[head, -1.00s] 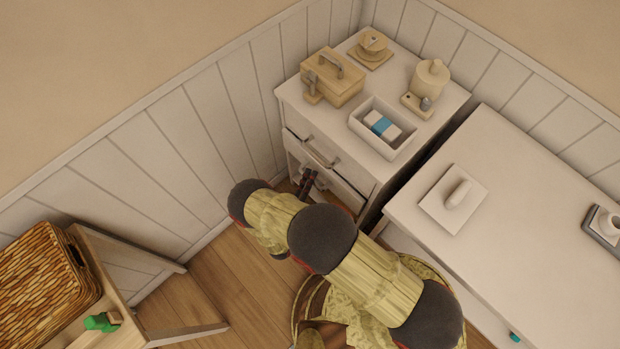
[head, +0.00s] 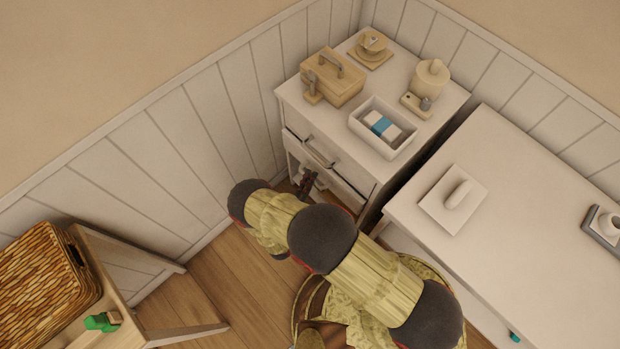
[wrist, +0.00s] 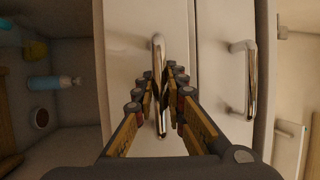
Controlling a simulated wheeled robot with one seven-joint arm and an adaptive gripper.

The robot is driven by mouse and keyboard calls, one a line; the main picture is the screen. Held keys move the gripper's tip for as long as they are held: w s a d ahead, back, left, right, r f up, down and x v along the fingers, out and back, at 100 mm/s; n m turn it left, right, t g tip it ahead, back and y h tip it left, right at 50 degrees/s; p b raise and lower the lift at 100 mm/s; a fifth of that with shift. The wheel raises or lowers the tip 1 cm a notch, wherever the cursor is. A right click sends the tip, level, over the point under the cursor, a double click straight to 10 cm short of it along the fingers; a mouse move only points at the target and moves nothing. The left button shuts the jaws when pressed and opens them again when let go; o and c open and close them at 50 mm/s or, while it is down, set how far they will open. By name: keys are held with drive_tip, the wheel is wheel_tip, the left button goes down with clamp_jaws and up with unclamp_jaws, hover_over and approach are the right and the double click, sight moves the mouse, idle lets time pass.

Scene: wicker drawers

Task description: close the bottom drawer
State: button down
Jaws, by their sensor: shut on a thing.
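The bottom drawer front (wrist: 127,45) is a pale panel with a shiny vertical bar handle (wrist: 158,60) in the wrist view. My gripper (wrist: 165,82) is shut on this handle, with one finger on each side of it. In the head view my gripper (head: 307,184) is low at the white cabinet's front, and my arm hides most of the bottom drawer. How far that drawer stands out is hard to tell. The drawer above it has its own handle (wrist: 250,80), right of my fingers in the wrist view; this handle also shows in the head view (head: 318,152).
The cabinet top holds a wooden box (head: 332,80), a white tray (head: 365,127) and a canister (head: 430,78). A white counter (head: 520,190) stands close on the right. A wicker basket (head: 40,285) is at lower left. Wooden floor (head: 235,280) is clear there. An open compartment with a bottle (wrist: 55,82) shows left.

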drive_tip(key=shift+w+d+f+b, duration=0.1)
drive_tip(key=shift+w+d+b, duration=0.2)
drive_tip(key=shift+w+d, duration=0.45)
drive_tip(key=c, duration=1.8)
unclamp_jaws()
drive_tip(key=shift+a, duration=0.1)
drive_tip(key=v, duration=1.2)
